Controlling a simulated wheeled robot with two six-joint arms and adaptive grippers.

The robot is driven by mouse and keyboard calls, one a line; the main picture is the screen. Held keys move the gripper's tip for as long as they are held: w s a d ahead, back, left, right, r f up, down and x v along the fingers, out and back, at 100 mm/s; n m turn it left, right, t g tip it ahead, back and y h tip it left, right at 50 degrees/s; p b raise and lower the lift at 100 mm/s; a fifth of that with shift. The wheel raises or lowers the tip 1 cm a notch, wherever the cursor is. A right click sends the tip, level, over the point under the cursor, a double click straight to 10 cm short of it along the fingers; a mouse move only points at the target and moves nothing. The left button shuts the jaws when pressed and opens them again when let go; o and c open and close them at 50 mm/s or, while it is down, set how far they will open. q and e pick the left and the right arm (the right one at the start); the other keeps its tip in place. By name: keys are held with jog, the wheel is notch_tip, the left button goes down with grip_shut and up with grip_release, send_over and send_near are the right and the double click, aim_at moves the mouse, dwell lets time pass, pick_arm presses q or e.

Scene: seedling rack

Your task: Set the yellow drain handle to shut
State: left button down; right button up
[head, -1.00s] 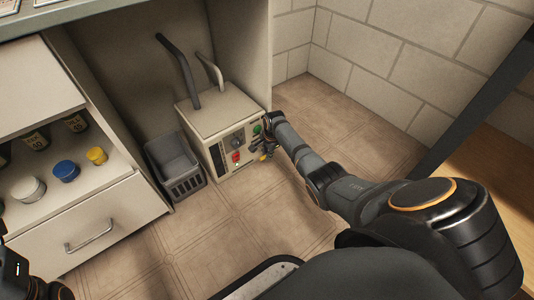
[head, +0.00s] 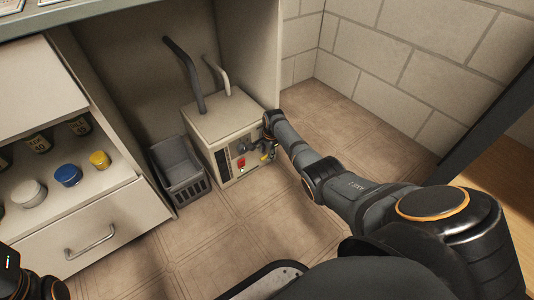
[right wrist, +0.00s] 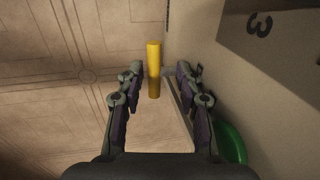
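The yellow drain handle (right wrist: 154,70) is a short yellow bar. In the right wrist view it stands upright in the picture between the fingers of my right gripper (right wrist: 160,72), with a gap to each finger. The gripper is open. In the head view the right gripper (head: 266,147) is at the front of the beige box unit (head: 222,112), at its right side. The yellow handle shows there only as a small patch (head: 265,156), partly hidden by the gripper. My left gripper is not in view; only dark arm parts show at the lower left.
A red switch (head: 241,163) and a dark knob are on the box front; a green round part (right wrist: 232,143) is close to the right finger. A grey basket (head: 184,181) stands left of the box. The cabinet side panel (head: 252,60) rises behind. Floor in front is clear.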

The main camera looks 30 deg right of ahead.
jog(key=v, duration=1.2)
dwell(0.3)
